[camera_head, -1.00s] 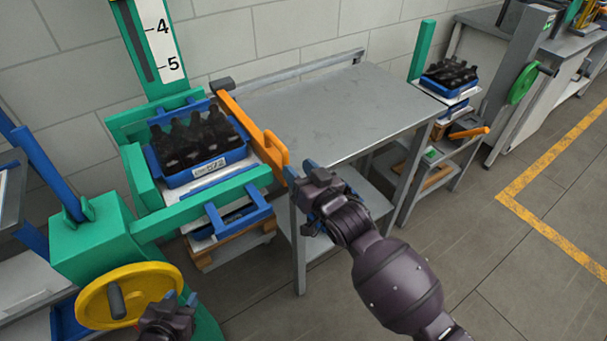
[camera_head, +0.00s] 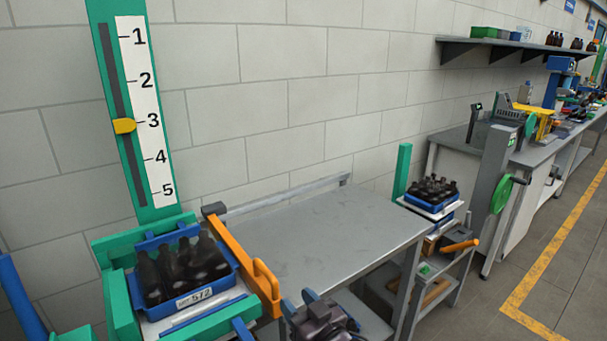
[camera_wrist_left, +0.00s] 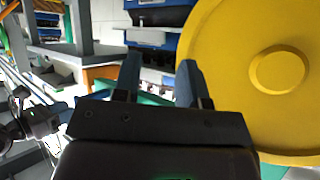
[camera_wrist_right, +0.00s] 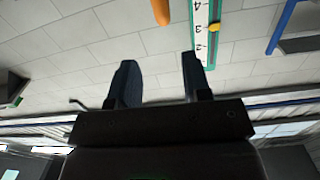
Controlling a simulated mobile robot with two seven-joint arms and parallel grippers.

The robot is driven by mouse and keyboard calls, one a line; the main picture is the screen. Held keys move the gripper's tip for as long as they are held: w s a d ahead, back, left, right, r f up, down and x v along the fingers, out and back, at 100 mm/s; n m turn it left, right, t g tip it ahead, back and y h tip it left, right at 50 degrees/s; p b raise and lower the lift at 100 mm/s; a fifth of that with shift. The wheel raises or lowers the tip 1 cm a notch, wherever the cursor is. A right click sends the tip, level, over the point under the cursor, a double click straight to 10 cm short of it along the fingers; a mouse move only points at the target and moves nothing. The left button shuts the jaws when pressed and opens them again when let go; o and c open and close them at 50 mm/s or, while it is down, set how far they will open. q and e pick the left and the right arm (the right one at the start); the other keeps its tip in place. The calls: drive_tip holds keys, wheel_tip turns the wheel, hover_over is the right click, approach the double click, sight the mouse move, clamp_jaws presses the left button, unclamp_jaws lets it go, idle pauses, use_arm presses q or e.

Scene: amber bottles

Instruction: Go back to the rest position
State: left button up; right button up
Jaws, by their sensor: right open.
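My right gripper (camera_head: 311,299) shows at the bottom middle of the head view, below the orange handle and in front of the grey table. In the right wrist view its two fingers (camera_wrist_right: 158,82) stand apart with nothing between them. My left gripper is outside the head view. In the left wrist view its fingers (camera_wrist_left: 160,80) are apart and empty, beside the yellow wheel (camera_wrist_left: 225,60), which fills the right side. Whether the right finger touches the wheel I cannot tell.
A blue crate of amber bottles (camera_head: 205,293) sits in the green lift frame (camera_head: 110,255) at left. The orange handle (camera_head: 245,262) lies along the grey table (camera_head: 325,230), whose top is clear. Another bottle crate (camera_head: 430,203) stands right of it. The scale's yellow pointer (camera_head: 124,126) is near 3.

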drive_tip(key=s+d+f+m+h, duration=0.1)
drive_tip(key=s+d+f+h, duration=0.25)
drive_tip(key=d, duration=0.55)
drive_tip(key=s+d+f+m+h, duration=0.2)
drive_tip(key=s+d+f+h, duration=0.15)
drive_tip(key=d, duration=0.45)
drive_tip(key=s+d+f+m+g+h, duration=0.1)
drive_tip(key=s+d+f, duration=0.4)
drive_tip(key=s, duration=0.3)
drive_tip(key=s+d+f+m+g+h, duration=0.1)
drive_tip(key=s+d+f+h, duration=0.1)
drive_tip(key=s+d+f, duration=0.4)
drive_tip(key=shift+s+d+f+g, duration=0.25)
drive_tip(key=shift+s+d+g, duration=0.2)
drive_tip(key=shift+s, duration=0.5)
